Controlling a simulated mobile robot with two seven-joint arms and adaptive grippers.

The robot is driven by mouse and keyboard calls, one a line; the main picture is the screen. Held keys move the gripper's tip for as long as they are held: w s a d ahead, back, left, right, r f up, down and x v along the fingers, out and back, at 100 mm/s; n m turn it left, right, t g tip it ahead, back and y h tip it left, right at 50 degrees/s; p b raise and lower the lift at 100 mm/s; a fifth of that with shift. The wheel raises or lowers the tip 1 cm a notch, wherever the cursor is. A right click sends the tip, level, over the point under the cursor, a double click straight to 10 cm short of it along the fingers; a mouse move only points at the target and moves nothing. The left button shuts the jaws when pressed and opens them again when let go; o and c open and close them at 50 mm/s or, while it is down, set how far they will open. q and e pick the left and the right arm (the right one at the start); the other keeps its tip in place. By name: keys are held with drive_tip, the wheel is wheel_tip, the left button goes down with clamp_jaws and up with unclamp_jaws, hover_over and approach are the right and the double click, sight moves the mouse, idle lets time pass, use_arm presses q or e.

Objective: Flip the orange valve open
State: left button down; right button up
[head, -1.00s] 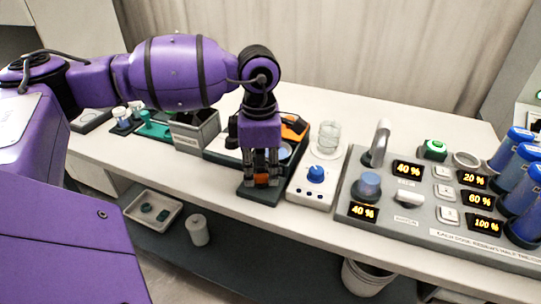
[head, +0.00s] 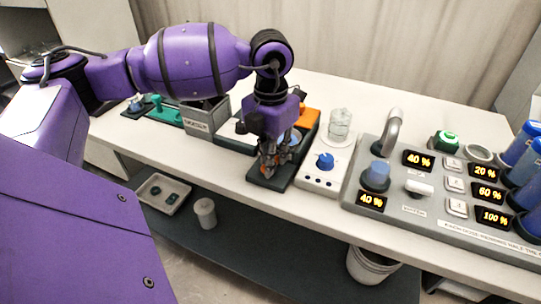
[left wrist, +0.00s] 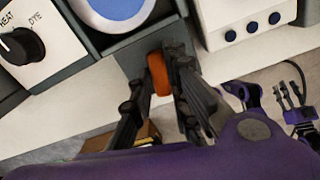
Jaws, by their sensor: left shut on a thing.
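The orange valve handle (left wrist: 158,73) stands on a dark grey block (left wrist: 132,62) at the front edge of the bench, in the left wrist view. My left gripper (left wrist: 161,86) has its two dark fingers on either side of the handle and is shut on it. In the head view my left gripper (head: 268,166) reaches down to the dark block's front end, tilted, and its fingers mostly hide the valve. In the left wrist view, dark finger parts of my right gripper (left wrist: 292,98) show small at the right, below the bench.
A white box with a blue knob (head: 325,161) stands just right of the gripper. A grey panel (head: 400,205) with lit percent readouts is farther right. A heater box (left wrist: 28,45) with a black knob is on the other side. A white cup (head: 205,213) and tray stand below.

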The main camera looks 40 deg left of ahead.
use_arm(q)
drive_tip(key=shift+n, duration=1.2)
drive_tip(key=c, duration=1.7)
unclamp_jaws()
wheel_tip(320, 180, up, 12)
drive_tip(key=shift+f, duration=0.1)
